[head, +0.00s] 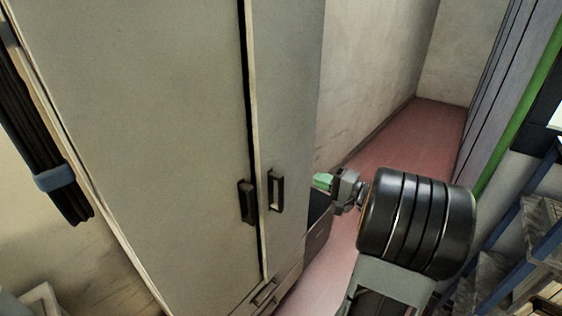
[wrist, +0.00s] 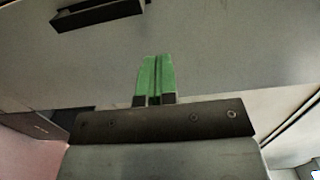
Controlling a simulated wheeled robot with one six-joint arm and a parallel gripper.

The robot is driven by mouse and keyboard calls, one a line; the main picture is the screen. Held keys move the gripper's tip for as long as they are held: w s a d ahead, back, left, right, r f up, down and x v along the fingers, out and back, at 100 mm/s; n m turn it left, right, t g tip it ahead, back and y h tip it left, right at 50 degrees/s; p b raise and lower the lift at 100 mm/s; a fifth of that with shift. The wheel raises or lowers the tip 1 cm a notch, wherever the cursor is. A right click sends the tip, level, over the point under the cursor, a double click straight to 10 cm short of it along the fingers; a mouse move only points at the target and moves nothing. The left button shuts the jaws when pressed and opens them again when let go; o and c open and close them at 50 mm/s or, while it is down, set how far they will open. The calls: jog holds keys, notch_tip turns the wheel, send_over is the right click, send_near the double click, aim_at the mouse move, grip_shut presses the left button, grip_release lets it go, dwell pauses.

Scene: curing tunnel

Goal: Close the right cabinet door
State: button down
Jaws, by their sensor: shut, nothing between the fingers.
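A tall grey cabinet fills the left and middle of the head view. Its right door (head: 287,110) is a narrow-looking panel with a dark handle (head: 276,190). A dark gap runs between it and the wide left door (head: 150,120), whose dark handle (head: 247,201) is beside the gap. The right door looks slightly ajar. My gripper (head: 322,182) is just right of the right door's edge. In the wrist view my gripper (wrist: 155,75) has its green fingers shut together, before a grey panel (wrist: 230,55) with a dark handle (wrist: 98,14) at upper left. I cannot tell whether they touch.
Drawer fronts (head: 265,292) with handles are below the doors. A pink floor strip (head: 400,150) runs back beside a pale wall (head: 385,60). Blue-framed shelving or steps (head: 500,255) stand at the right. A dark cable bundle (head: 40,130) hangs at the left.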

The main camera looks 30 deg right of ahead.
aim_at(275, 163)
jog(key=p+x, duration=0.3)
jog(key=x, duration=1)
jog(key=shift+w+p, duration=0.1)
jog(key=shift+p, duration=0.2)
